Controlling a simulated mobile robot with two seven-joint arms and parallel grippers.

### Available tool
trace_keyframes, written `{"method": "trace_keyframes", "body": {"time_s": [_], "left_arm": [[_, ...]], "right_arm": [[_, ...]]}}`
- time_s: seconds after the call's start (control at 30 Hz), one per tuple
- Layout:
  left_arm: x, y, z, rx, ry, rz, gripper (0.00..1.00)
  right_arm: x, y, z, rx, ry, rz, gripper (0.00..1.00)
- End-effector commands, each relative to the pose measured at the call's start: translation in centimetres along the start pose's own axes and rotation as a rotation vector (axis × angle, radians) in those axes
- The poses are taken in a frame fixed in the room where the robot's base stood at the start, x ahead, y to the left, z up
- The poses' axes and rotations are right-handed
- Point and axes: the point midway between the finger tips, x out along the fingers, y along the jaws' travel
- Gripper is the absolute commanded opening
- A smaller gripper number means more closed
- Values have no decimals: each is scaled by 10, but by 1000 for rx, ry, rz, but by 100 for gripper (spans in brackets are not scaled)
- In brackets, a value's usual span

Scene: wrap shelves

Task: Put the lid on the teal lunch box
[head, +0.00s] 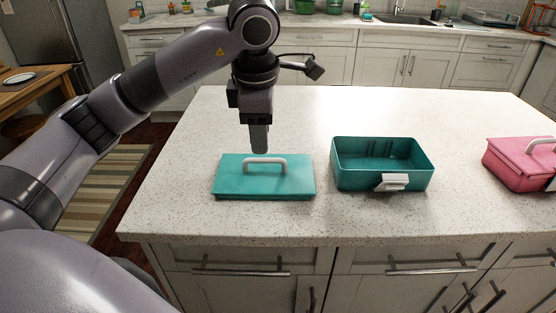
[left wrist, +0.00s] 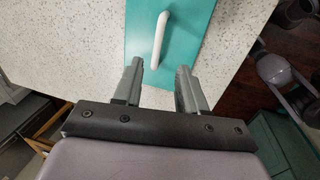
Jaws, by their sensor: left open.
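The teal lid (head: 240,187) lies flat on the island counter, with a white arched handle (head: 265,161) on top. The open teal lunch box (head: 383,178) stands to its right, apart from it, with a white latch on its front. My left gripper (head: 259,150) points down above the lid, close to the handle. In the left wrist view its two fingers (left wrist: 161,75) are apart and empty, and the handle (left wrist: 160,38) lies just ahead of the fingertips. The lid (left wrist: 190,40) is partly cut off there. My right gripper is not in view.
A pink lunch box (head: 520,164) with its lid on stands at the right edge of the counter (head: 300,112). The counter behind the lid and box is clear. Cabinets with a sink stand at the back.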

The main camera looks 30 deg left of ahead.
Motion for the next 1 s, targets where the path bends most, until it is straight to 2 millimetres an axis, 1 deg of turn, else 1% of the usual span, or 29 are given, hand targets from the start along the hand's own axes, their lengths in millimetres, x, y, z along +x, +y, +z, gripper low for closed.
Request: {"method": "trace_keyframes", "body": {"time_s": [0.1, 0.23, 0.37, 0.6, 0.7, 0.97, 1.0], "left_arm": [[7, 0, -1, -1, 3, 1, 41], [17, 0, -1, -1, 2, 0, 41], [26, 2, -2, -1, 3, -2, 41], [60, 5, -5, -1, 4, -2, 41], [69, 5, -5, -1, 2, -1, 41], [71, 6, -4, -1, 1, 1, 41], [71, 6, -4, -1, 1, 1, 28]], "right_arm": [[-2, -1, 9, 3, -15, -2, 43], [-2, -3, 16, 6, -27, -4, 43], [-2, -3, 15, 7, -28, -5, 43], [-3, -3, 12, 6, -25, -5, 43], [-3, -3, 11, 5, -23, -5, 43], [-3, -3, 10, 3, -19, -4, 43], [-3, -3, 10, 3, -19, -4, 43]]}}
